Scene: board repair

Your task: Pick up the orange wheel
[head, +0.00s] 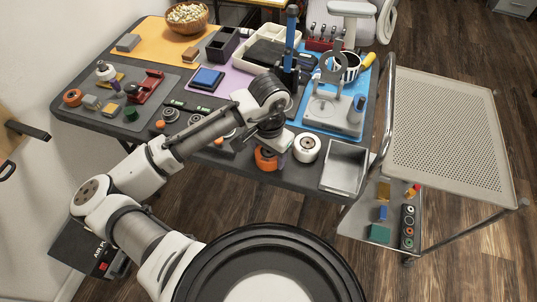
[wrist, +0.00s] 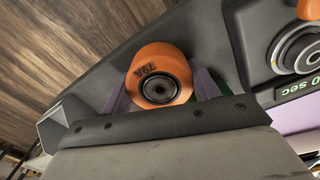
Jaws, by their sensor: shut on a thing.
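I cannot tell whether the wheel still touches the table top. Another orange wheel (head: 72,97) lies at the table's far left.
A white wheel (head: 307,149) stands just right of my gripper, then an open grey metal bin (head: 345,168). Dark round-dial devices lie left of the gripper (wrist: 295,50). A perforated cart (head: 445,125) stands right of the table (head: 290,178). Floor is open in front.

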